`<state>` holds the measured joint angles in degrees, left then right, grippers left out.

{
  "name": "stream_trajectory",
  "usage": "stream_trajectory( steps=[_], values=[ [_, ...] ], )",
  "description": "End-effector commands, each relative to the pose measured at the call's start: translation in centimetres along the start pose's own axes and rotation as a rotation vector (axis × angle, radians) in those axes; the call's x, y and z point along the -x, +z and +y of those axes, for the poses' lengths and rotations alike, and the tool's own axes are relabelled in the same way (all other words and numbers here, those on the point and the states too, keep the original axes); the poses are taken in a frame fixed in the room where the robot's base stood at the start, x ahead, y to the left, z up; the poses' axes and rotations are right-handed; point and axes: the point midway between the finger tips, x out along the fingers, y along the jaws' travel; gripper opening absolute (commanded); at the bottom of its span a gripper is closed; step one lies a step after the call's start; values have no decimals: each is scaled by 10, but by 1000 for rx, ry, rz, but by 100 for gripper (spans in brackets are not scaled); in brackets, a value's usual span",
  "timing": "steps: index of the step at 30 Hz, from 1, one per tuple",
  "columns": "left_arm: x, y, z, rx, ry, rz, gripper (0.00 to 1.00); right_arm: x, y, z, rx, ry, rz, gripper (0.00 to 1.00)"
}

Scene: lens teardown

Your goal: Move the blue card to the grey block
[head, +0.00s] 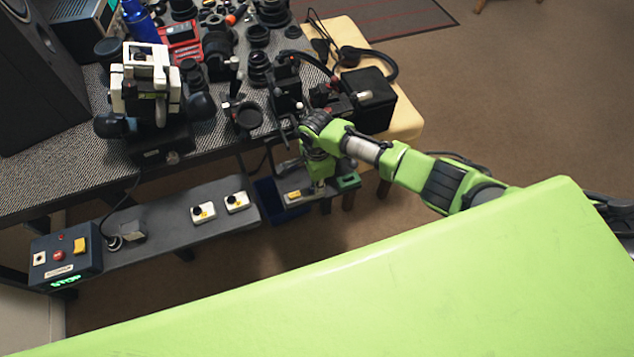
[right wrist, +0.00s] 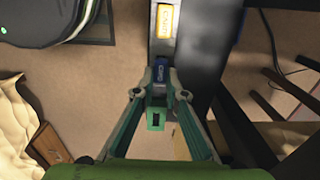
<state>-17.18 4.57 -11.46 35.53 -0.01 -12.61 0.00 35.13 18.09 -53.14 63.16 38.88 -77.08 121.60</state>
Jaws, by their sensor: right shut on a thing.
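My right gripper (right wrist: 160,68) is shut on a small blue card (right wrist: 160,75), which shows between its fingertips in the right wrist view. In the head view this gripper (head: 319,188) points down at the low shelf, and I cannot make out the card there. A grey block (right wrist: 152,50) with a yellow piece on it lies just beyond the fingertips in the right wrist view. It also shows in the head view (head: 306,199), left of the gripper. I cannot tell whether the card touches the block. My left gripper is not in view.
A green block (head: 348,181) with a dark slot stands right of the gripper. A dark blue bin (head: 271,203) is to the left.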

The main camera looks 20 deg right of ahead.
Motion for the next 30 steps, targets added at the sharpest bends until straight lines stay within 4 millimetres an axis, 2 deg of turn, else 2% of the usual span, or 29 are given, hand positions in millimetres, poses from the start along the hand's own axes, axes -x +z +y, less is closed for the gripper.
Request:
stream_trajectory(
  steps=[2, 3, 5, 17, 23, 30],
  values=[
    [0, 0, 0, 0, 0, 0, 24, 0, 0, 0, 0, 0, 0, 0],
    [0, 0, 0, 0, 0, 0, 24, 0, 0, 0, 0, 0, 0, 20],
    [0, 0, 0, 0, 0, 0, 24, 0, 0, 0, 0, 0, 0, 31],
    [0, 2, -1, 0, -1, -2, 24, 4, 0, 0, 1, -1, 0, 31],
    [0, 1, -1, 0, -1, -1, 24, 33, 0, -1, 0, -4, -2, 31],
    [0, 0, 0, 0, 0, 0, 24, 85, 0, -1, 1, -4, -2, 31]
  ],
)
